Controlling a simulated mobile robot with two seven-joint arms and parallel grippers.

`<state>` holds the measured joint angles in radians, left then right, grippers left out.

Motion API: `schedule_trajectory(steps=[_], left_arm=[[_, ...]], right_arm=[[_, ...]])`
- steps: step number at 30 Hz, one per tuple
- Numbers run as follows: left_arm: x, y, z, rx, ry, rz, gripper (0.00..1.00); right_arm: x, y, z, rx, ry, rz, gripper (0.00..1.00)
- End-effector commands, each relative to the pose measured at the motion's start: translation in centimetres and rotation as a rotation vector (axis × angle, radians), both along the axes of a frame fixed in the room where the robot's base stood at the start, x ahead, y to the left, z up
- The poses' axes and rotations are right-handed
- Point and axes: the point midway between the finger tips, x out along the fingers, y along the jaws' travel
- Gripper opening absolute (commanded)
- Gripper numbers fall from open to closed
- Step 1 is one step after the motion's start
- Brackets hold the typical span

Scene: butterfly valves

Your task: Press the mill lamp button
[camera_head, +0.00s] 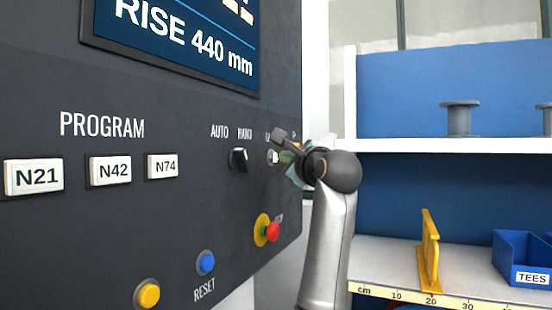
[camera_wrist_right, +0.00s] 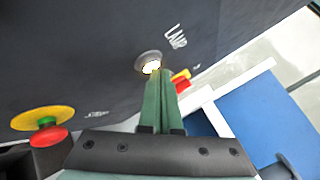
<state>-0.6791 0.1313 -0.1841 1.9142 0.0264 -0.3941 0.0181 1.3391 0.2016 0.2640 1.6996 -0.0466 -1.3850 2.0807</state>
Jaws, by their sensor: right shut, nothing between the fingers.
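The mill lamp button (camera_head: 273,157) is a small round pale button on the dark control panel, partly covered by my right gripper (camera_head: 284,158). In the right wrist view, the button (camera_wrist_right: 149,64) glows white inside a grey ring, beside the lettering LAMP. My right gripper (camera_wrist_right: 160,76) is shut and empty, its green fingers pointing at the panel. The fingertips overlap the lower edge of the button in that view; I cannot tell if they touch it. My left gripper is not in view.
A black selector switch (camera_head: 238,160) sits left of the button. A red emergency stop (camera_head: 272,231) on a yellow ring is below. Blue (camera_head: 206,262) and yellow (camera_head: 147,294) buttons are lower left. A shelf with a blue bin (camera_head: 520,255) stands at right.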

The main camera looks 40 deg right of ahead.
Motion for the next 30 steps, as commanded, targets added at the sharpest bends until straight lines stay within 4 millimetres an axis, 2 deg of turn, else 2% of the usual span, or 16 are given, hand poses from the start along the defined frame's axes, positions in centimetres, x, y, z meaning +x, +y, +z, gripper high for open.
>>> schedule_trajectory(steps=[14,30], left_arm=[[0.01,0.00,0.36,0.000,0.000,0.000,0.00],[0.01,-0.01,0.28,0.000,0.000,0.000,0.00]], right_arm=[[0.51,0.26,0.01,0.000,0.000,0.000,0.00],[-0.34,-0.16,-0.01,0.000,-0.001,-0.001,0.00]])
